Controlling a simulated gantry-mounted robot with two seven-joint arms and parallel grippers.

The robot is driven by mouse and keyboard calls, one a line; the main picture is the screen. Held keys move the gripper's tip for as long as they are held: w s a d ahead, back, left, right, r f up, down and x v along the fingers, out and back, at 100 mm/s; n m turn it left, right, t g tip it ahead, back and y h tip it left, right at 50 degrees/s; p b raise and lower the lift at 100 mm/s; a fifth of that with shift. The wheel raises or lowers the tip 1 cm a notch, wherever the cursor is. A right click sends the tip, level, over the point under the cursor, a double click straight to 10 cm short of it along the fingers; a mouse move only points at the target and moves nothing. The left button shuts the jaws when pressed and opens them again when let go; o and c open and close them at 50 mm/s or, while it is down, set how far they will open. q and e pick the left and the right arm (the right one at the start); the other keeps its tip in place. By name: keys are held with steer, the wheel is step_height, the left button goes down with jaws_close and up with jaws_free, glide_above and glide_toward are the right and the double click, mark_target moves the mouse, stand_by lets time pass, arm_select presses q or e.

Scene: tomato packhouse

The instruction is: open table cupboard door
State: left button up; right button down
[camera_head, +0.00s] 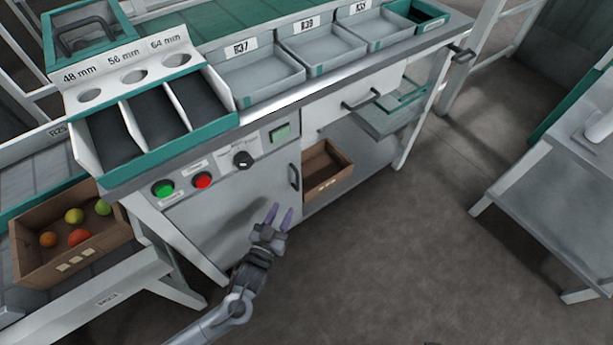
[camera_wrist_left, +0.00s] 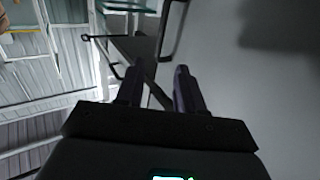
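The cupboard door (camera_head: 225,208) is a plain grey panel in the table's front, below the green and red buttons. It looks closed. Its dark upright handle (camera_head: 294,177) is near the door's right edge. My left gripper (camera_head: 280,213) is in front of the door, below the handle in the picture and apart from it. Its two fingers are spread with nothing between them. In the left wrist view the open fingers (camera_wrist_left: 158,80) point towards a dark handle bar (camera_wrist_left: 174,32), with the grey door surface (camera_wrist_left: 265,95) at the right. My right gripper is not in view.
A brown box (camera_head: 326,170) stands on the open shelf right of the door. A drawer handle (camera_head: 360,101) sticks out above. A crate of tomatoes (camera_head: 38,277) is at the left, and a side table (camera_head: 550,195) is at the right. The floor between is clear.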

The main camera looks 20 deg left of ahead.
mark_target(297, 179)
arm_select(q)
steer(key=w+b, duration=0.1)
steer(key=w, duration=0.2)
steer(key=w+b, duration=0.2)
steer(key=w, duration=0.1)
steer(key=w+b, duration=0.1)
steer(key=w, duration=0.3)
steer(key=shift+d+r+b, duration=0.25)
steer(key=shift+r+b, duration=0.1)
steer(key=shift+b, duration=0.05)
steer(key=shift+w+r, duration=0.1)
steer(key=shift+w, duration=0.5)
jaws_close()
